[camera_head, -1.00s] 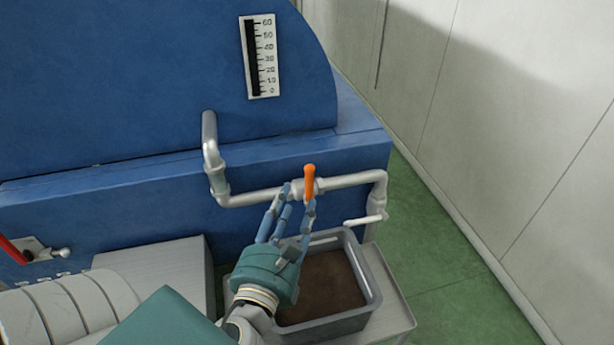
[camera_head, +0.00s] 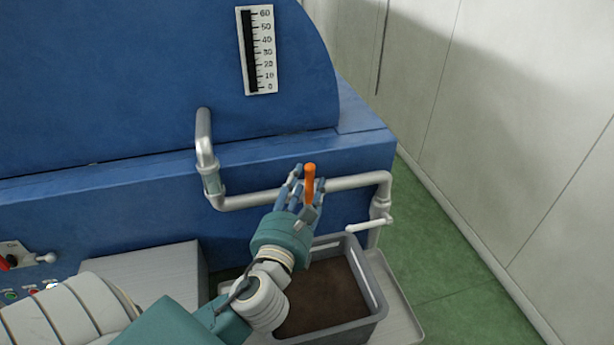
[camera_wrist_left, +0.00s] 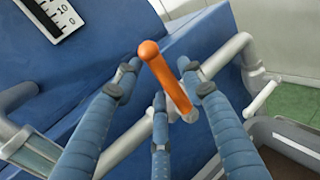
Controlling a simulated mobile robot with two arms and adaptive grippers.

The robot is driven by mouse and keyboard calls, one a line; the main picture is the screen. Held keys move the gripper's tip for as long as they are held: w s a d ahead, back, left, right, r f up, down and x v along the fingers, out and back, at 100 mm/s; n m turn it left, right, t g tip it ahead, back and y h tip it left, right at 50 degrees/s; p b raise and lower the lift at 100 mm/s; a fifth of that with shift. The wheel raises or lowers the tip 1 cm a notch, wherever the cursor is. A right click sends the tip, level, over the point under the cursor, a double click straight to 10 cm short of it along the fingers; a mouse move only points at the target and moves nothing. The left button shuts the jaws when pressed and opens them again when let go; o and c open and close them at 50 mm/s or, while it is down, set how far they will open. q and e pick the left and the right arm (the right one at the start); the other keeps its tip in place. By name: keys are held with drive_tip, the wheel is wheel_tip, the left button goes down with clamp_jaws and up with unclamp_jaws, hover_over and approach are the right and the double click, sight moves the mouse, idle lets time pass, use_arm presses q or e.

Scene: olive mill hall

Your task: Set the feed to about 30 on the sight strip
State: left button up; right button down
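The sight strip (camera_head: 257,50) is a white scale from 0 to 60 on the blue machine. Its black bar runs nearly its full length, up to about the 60 mark. An orange valve lever (camera_head: 310,180) stands up from the grey pipe. My left gripper (camera_head: 306,186) is at the lever, its fingers spread around it. In the left wrist view the orange lever (camera_wrist_left: 165,75) rises between the fingers, with a gap to the left finger. The right finger is close to the lever; contact cannot be told. The strip's low end (camera_wrist_left: 55,15) shows there too. My right gripper is out of view.
The grey pipe (camera_head: 250,200) runs along the blue machine (camera_head: 120,190). A grey crate (camera_head: 374,290) with brown contents stands below it, on a pale tray (camera_head: 402,318). A small white-handled tap (camera_head: 372,222) is at the right. Green floor (camera_head: 450,260) is clear there.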

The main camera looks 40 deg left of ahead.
use_arm(q)
drive_tip(key=shift+x, duration=0.85)
drive_tip(key=shift+w, duration=0.15)
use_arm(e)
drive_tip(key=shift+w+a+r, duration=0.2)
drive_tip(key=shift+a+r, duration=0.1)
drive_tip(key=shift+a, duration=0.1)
